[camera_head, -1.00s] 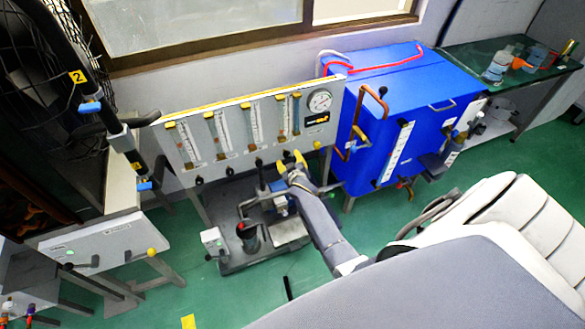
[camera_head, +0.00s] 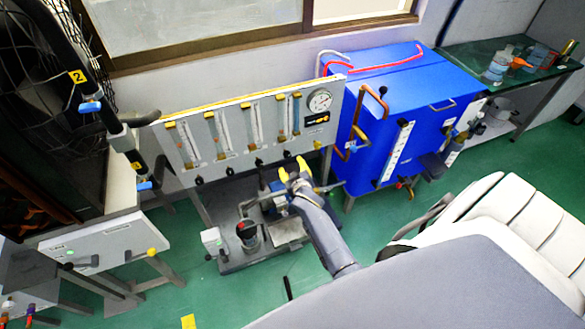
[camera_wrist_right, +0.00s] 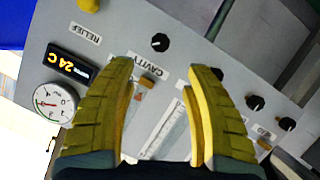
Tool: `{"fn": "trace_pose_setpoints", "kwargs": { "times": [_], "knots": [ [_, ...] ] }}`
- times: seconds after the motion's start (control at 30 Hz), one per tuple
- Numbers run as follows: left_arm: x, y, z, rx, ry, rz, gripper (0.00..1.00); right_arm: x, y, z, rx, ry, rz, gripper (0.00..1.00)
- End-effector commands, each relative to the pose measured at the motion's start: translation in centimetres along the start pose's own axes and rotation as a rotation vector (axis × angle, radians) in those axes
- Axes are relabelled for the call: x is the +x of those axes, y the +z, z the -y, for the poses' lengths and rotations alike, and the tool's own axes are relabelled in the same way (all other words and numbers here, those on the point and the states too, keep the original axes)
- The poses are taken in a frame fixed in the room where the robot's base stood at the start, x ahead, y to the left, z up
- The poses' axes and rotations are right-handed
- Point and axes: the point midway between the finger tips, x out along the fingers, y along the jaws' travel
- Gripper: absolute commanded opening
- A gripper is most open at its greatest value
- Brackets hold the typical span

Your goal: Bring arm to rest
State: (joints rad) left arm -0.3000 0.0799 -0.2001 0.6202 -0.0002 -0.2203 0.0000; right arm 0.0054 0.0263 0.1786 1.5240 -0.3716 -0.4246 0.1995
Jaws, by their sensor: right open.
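My right gripper (camera_head: 293,169) has yellow fingers and stands in front of the lower right part of the grey flowmeter panel (camera_head: 225,118) in the head view. In the right wrist view my right gripper (camera_wrist_right: 163,72) is open, with nothing between its fingers. The panel behind it carries black knobs, a CAVITY label, a RELIEF label, a display reading 24 C (camera_wrist_right: 68,62) and a round gauge (camera_wrist_right: 55,103). The fingers hide part of the panel, and touching cannot be seen. My left gripper is not in view.
A blue cabinet (camera_head: 415,100) with pipes and valves stands right of the panel. A pump unit (camera_head: 238,257) sits on the floor below the panel. A white-topped bench (camera_head: 100,245) is at left.

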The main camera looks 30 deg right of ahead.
Motion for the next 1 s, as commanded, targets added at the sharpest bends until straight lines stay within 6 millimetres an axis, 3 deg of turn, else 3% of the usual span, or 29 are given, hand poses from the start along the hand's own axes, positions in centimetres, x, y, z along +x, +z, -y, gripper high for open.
{"fn": "trace_pose_setpoints", "kwargs": {
  "times": [0.23,0.37,0.47,0.67,0.8,1.0],
  "knots": [
    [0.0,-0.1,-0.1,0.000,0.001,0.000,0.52,0.0,0.0,0.2,-0.009,-0.007,-0.007,0.52],
    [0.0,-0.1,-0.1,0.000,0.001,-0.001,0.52,0.3,3.0,3.0,-0.005,-0.064,0.033,0.52],
    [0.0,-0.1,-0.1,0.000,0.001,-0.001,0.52,0.0,7.3,6.4,-0.009,-0.132,0.090,0.52],
    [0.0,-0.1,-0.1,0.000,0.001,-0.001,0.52,-3.3,17.9,13.1,-0.026,-0.269,0.238,0.52],
    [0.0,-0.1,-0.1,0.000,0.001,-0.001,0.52,-7.1,25.3,16.6,-0.042,-0.349,0.344,0.52],
    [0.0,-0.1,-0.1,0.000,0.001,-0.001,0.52,-14.1,35.5,19.8,-0.070,-0.446,0.501,0.52]
  ]
}}
